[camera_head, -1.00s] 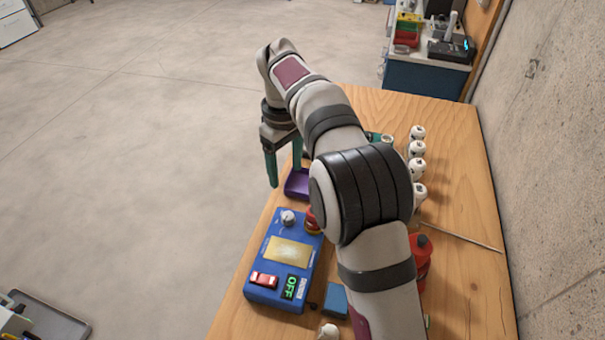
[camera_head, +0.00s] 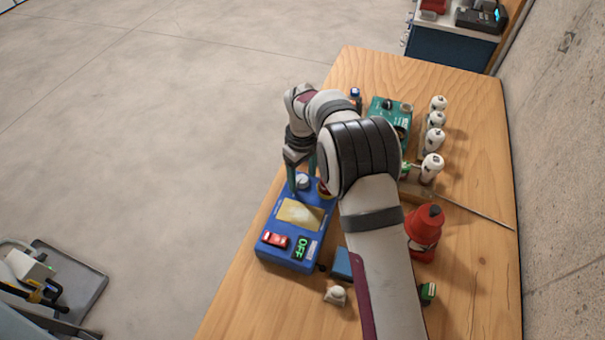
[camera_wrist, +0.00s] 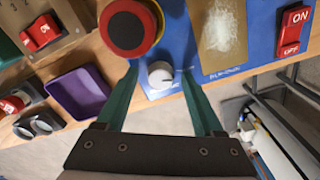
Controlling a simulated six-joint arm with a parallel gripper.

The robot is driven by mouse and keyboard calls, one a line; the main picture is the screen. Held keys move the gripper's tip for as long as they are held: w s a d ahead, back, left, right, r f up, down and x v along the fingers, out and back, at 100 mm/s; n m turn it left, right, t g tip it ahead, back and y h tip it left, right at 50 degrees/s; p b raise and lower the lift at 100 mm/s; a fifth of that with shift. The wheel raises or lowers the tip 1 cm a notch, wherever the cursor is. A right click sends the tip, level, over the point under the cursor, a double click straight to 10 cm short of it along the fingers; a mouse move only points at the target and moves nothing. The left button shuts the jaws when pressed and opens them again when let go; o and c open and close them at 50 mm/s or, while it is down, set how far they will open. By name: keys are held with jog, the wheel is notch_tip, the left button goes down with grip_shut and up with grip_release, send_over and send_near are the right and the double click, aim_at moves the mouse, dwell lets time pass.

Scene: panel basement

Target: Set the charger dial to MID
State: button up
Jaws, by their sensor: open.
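The blue charger box (camera_head: 268,252) sits near the left edge of the wooden table. It has a white dial (camera_head: 302,181) at its far end, a worn yellowish plate (camera_head: 300,214), a red rocker switch (camera_head: 275,240) and a green display reading OFF (camera_head: 303,249). My gripper (camera_head: 302,175) is open above the far end of the box, by the dial. In the wrist view the white dial (camera_wrist: 160,73) lies between the open green fingers of my gripper (camera_wrist: 163,85). I cannot tell whether they touch it. The dial's pointer setting is too small to read.
A purple tray (camera_wrist: 78,92) lies near the box. The front left table is clear.

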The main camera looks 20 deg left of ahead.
grip_shut()
jog(key=shift+m, duration=0.3)
jog(key=m, duration=0.4)
jog(key=shift+m, duration=0.4)
jog(key=m, duration=0.5)
jog(key=shift+a+m, duration=0.1)
jog(key=shift+m, duration=0.2)
dwell(0.4)
grip_release()
